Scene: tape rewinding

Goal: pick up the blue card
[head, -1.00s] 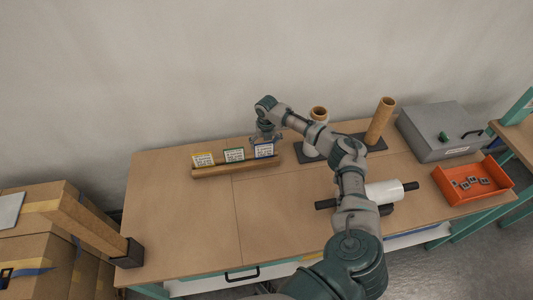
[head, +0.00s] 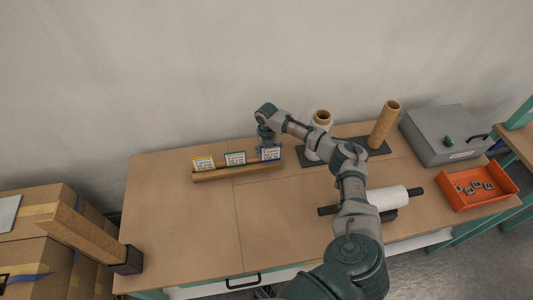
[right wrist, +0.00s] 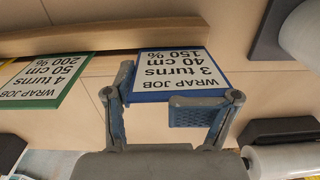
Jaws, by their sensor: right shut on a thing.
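The blue card (head: 271,154) is a white label with a blue border, at the right end of the wooden card holder (head: 238,172). In the right wrist view the blue card (right wrist: 165,72) reads "WRAP JOB, 3 turns, 40 cm, 150 %". My right gripper (head: 268,143) comes down on it from above. In the right wrist view my right gripper (right wrist: 165,100) has a finger at each side of the card's blue edge and is shut on it. I cannot tell whether the card's lower edge is clear of the holder. My left gripper is not in view.
A yellow card (head: 203,163) and a green card (head: 235,158) stand left in the same holder. Cardboard tubes (head: 384,125) stand behind to the right, with a white roll (head: 387,197) in front. An orange bin (head: 477,187) and a grey box (head: 446,135) are right.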

